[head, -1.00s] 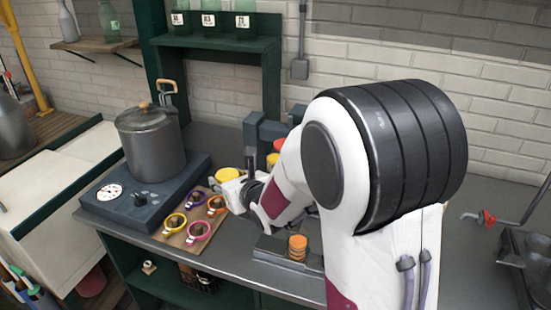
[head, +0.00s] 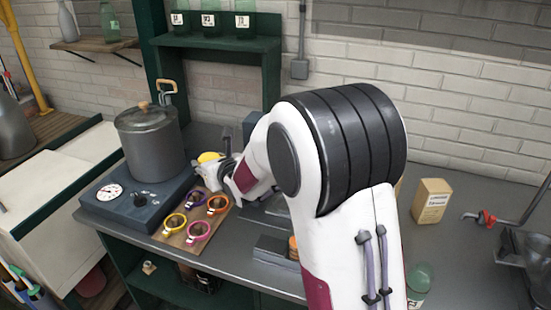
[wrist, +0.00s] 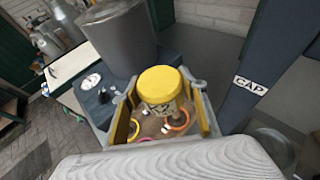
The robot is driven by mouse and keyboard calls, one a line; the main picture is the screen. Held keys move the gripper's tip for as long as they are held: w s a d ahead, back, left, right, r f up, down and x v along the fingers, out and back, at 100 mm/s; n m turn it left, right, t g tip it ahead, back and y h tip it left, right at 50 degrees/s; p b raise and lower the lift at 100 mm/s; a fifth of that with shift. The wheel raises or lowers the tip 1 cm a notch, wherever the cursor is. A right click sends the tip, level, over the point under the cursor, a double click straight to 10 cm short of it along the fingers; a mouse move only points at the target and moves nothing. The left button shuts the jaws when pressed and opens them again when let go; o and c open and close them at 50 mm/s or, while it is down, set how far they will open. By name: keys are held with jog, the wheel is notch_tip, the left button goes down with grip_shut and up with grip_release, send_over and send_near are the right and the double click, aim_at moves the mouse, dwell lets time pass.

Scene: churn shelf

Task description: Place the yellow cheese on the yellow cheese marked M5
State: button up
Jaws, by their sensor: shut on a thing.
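A yellow cheese (wrist: 160,84), a short cylinder with a pale label, is held between the two fingers of my gripper (wrist: 163,108) in the wrist view. The label's marking is too small to read surely. In the head view the cheese (head: 209,157) shows as a yellow top above my gripper (head: 210,172), which is behind the rings board and right of the pot. The cheese is lifted clear of the board. The yellow cheese marked M5 cannot be made out in the current views; my arm covers part of the bench.
A grey pot (head: 150,140) stands on a dark burner unit (head: 140,205) at left. A wooden board (head: 216,222) holds several coloured rings. A box (head: 431,201) and a green jar (head: 418,279) stand at right. A CAP-labelled post (wrist: 250,85) stands close right.

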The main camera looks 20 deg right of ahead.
jog(key=shift+w+a+r+n+y, duration=0.75)
jog(key=shift+w+a+r, duration=1.35)
jog(key=shift+r, duration=1.25)
jog(key=shift+w+a+r+n+y, duration=0.75)
jog(key=shift+w+a+r, duration=1.25)
jog(key=shift+r, duration=1.35)
jog(key=s+d+r+m+h, duration=0.1)
jog(key=d+r, duration=0.2)
jog(key=d, duration=0.8)
jog(key=s+d+r+m+h, duration=0.1)
jog(key=d+r, duration=0.3)
jog(key=d, duration=0.7)
jog(key=s+d+r+m+h, duration=0.1)
jog(key=d+r, duration=0.2)
jog(key=d, duration=0.9)
jog(key=s+d+f+m+h, duration=0.15)
jog(key=s+d+f, duration=0.25)
jog(key=d+f, duration=0.8)
notch_tip(320, 180, down, 15)
jog(key=d+n+y, duration=0.1)
jog(key=n+y, duration=0.1)
jog(key=shift+w+d, duration=0.2)
jog(key=shift+w, duration=0.2)
